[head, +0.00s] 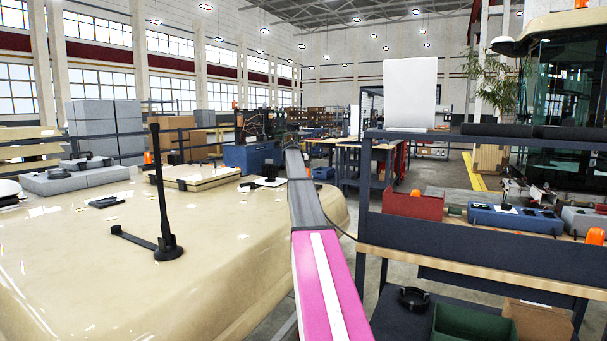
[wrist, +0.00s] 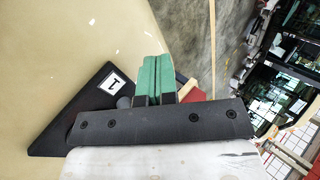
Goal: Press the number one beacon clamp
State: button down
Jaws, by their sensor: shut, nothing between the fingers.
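The number one beacon clamp (wrist: 78,112) is a black angular piece with a white label (wrist: 115,83) reading 1, on the cream cab roof in the wrist view. A small dark rounded part (wrist: 124,102) of it shows beside my fingers. My gripper (wrist: 156,62) has green fingers, shut together and empty, just right of the label. I cannot tell whether they touch the clamp. The gripper's dark palm hides the clamp's near side. In the head view, a small black fitting with a white plate (head: 271,169) stands on the roof beside my arm; my gripper is hidden there.
The cream roof (head: 90,270) fills the left, with a black upright mast (head: 162,190) and low fittings. A trolley bench (head: 460,247) on the right carries a red bin (head: 412,205) and a blue tray (head: 515,218). A floor gap lies between roof and bench.

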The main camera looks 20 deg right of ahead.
jog(key=shift+s+d+f, duration=0.1)
jog(key=shift+s+d, duration=0.05)
jog(key=shift+d, duration=0.6)
jog(key=shift+s+d+m+g, duration=0.15)
jog(key=shift+d+m+g, duration=0.3)
jog(key=shift+m, duration=0.25)
jog(key=v, duration=1.1)
jog(key=shift+a+f, duration=0.15)
jog(key=shift+s, duration=0.1)
